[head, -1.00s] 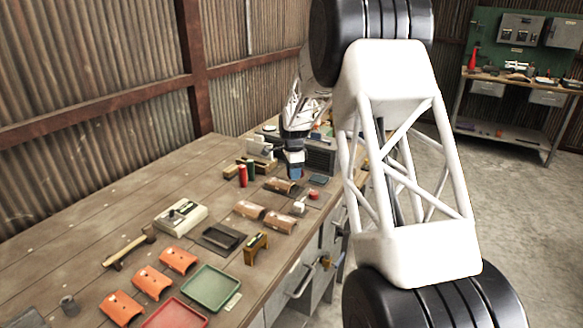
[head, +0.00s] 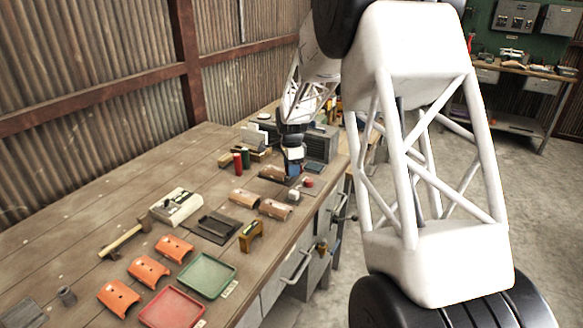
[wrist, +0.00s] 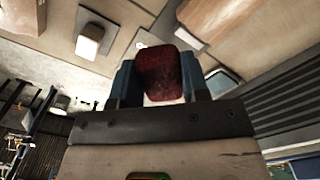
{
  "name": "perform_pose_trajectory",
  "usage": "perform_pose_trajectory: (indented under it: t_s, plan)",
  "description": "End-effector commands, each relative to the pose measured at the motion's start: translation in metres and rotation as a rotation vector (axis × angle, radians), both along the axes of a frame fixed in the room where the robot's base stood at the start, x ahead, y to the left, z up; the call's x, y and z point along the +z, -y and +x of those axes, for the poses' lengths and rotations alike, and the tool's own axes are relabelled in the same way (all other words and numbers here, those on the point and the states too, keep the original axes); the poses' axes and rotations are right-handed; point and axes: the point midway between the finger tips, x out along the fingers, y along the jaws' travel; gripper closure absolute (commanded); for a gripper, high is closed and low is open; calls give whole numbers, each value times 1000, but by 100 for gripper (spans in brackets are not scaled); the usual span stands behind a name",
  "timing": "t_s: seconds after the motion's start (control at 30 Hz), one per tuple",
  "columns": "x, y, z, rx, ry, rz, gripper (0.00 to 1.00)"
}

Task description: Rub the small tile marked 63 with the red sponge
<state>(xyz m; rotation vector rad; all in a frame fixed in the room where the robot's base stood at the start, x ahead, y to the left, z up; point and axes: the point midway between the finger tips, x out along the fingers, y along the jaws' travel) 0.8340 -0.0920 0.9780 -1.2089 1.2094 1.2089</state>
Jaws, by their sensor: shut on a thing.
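My gripper (head: 292,170) is low over the far part of the bench, beside a copper half-pipe (head: 271,174). In the wrist view its blue fingers (wrist: 160,80) are shut on the dark red sponge (wrist: 161,72), which hides what lies straight behind it. A small flat blue-grey square with a pale rim (wrist: 224,82) lies just right of the fingers; it may be the tile, but no number is readable. It seems to be the dark square (head: 314,167) right of my gripper in the head view. I cannot tell whether the sponge touches anything.
A small white block (wrist: 90,40) and a red object (head: 308,182) stand near my gripper. Red and green cylinders (head: 241,160) stand to the left. A dark ribbed box (head: 318,145) stands behind. Copper half-pipes (head: 275,209) and a brown stand (head: 251,236) are nearer.

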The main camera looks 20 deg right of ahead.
Motion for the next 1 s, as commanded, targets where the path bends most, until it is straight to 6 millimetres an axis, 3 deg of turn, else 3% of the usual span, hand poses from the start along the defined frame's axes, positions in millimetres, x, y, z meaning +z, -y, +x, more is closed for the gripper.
perform_pose_trajectory:
  t_s: [0.33, 0.37, 0.47, 0.67, 1.0]
  plan:
    - [0, 0, 0, 0, 0, 0, 84]
    - [0, 0, 0, 0, 0, 0, 63]
    - [0, 0, 0, 0, 0, 0, 77]
    - [6, -1, 5, 0, 2, 0, 77]
    - [51, -12, 36, 0, 2, 0, 77]
